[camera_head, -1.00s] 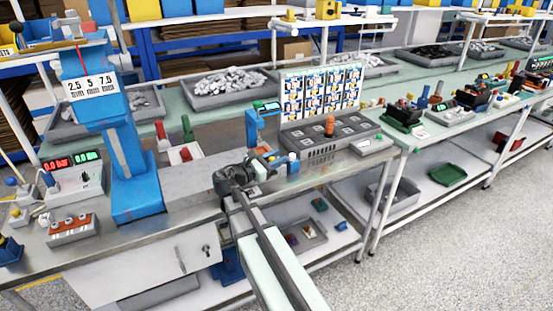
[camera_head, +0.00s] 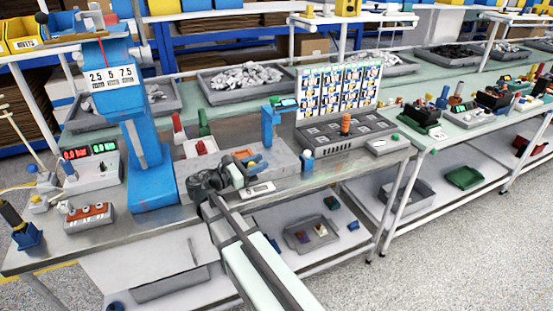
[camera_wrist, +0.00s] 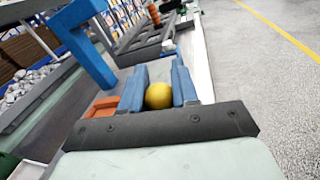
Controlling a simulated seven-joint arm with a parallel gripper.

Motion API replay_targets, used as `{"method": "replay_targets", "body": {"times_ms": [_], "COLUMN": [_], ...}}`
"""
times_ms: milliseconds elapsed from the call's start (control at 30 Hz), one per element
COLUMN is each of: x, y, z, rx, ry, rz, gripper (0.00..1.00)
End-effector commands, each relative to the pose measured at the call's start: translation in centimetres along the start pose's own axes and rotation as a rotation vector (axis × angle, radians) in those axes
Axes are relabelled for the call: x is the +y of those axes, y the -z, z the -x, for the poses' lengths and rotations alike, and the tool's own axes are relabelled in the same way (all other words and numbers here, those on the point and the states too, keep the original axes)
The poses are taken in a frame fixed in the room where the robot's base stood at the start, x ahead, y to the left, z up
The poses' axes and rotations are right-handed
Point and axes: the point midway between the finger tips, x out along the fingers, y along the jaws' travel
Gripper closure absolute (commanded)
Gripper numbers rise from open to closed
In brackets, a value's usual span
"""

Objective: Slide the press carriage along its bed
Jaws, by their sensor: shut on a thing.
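My gripper (camera_wrist: 158,80) is shut on a round yellow knob (camera_wrist: 159,96), which sits between its two blue fingers in the wrist view. In the head view my gripper (camera_head: 246,164) is low over the grey press bed (camera_head: 282,157), left of the blue press frame (camera_head: 268,127). An orange part (camera_head: 257,157), seemingly of the carriage, lies beside the fingers; it also shows left of them in the wrist view (camera_wrist: 101,107). The rest of the carriage is mostly hidden by my gripper.
A tall blue column (camera_head: 147,150) stands close to the left. A dark grey panel (camera_head: 345,138) with an orange knob stands to the right.

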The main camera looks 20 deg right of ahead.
Motion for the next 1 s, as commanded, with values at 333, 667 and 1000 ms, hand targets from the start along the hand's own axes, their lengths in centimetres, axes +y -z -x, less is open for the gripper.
{"method": "replay_targets", "body": {"times_ms": [333, 667, 1000], "x": [1.4, 1.8, 1.8], "y": [0.3, 0.4, 0.4], "z": [7.1, 9.5, 9.6], "rx": [0.001, 0.002, 0.002], "ry": [0.000, 0.002, 0.003], "rz": [0.001, 0.001, 0.001], "gripper": [1.00, 1.00, 1.00]}}
